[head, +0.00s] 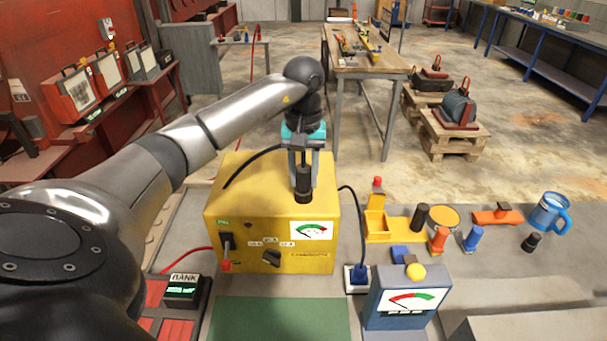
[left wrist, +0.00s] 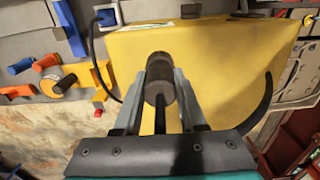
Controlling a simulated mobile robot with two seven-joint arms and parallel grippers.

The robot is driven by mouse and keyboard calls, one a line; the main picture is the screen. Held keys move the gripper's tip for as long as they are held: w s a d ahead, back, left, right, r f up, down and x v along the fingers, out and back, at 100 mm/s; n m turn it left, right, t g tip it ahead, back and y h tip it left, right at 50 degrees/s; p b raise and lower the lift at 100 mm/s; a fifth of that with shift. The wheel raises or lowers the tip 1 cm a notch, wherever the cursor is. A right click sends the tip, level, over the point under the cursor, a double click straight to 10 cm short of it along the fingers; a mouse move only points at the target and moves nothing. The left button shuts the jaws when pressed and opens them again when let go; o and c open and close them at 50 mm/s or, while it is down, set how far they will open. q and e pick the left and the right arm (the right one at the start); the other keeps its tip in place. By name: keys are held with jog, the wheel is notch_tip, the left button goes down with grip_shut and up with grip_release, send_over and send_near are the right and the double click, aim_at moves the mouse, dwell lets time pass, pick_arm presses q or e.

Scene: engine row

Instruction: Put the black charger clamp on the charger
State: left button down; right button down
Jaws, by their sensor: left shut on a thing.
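The yellow charger (head: 265,205) stands on the bench, with a green-and-red dial, a knob and a lever on its front. My left gripper (head: 303,172) points down over the charger's top, near the front edge. It is shut on the black charger clamp (head: 303,190), a dark cylinder with a black cable. The clamp also shows between the fingers in the left wrist view (left wrist: 158,80), with the yellow charger (left wrist: 220,65) behind it. I cannot tell whether the clamp touches the charger's top. My right gripper is not in view.
A grey meter box (head: 405,298) with a yellow knob stands at the front right. A blue plug (head: 358,278) is beside the charger. Yellow, orange and blue parts and a blue mug (head: 549,212) are farther right. A green mat (head: 280,318) lies clear in front.

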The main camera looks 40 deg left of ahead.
pick_arm(q)
jog(key=shift+f, duration=0.1)
jog(key=shift+c, duration=2.4)
grip_release()
notch_tip(320, 180, up, 12)
jog(key=shift+r+p, duration=0.1)
jog(key=shift+p, duration=0.3)
jog(key=shift+d, duration=0.1)
